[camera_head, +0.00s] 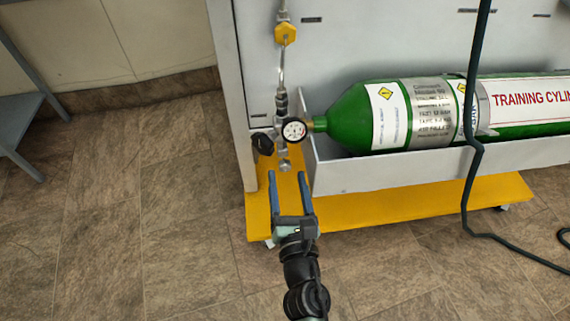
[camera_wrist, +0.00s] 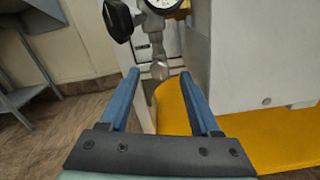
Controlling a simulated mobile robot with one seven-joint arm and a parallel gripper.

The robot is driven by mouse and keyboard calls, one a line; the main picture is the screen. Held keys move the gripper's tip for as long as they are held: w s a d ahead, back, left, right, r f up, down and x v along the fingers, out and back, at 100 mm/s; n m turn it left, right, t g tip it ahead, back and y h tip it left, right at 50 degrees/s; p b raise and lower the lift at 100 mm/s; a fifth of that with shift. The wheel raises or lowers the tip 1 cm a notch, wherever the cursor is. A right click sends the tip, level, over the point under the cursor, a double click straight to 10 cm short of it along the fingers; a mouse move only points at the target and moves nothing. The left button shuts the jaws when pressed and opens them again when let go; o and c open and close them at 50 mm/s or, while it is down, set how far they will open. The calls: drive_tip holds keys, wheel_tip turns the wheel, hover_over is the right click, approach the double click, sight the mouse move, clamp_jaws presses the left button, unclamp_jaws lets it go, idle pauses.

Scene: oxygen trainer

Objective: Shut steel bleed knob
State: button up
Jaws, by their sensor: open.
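The steel bleed knob (camera_head: 284,161) hangs at the bottom of the vertical pipe fittings, below the round gauge. It also shows in the wrist view (camera_wrist: 158,70), between the lines of my two fingertips. My gripper (camera_head: 288,176) is open and empty, its blue fingers pointing up the picture at the knob. In the wrist view, my gripper (camera_wrist: 160,76) has one finger to the left of the knob and one to the right. No contact shows, and I cannot tell how far the tips are from the knob.
A black knob (camera_head: 263,143) sticks out left of the gauge (camera_head: 293,130). A green cylinder (camera_head: 350,122) lies in a grey tray (camera_head: 400,172) on the right, above a yellow base (camera_head: 420,203). A dark hose (camera_head: 469,190) hangs at right. The floor at left is clear.

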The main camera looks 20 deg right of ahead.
sight(286, 168)
drive_tip(key=shift+x, duration=2.15)
clamp_jaws()
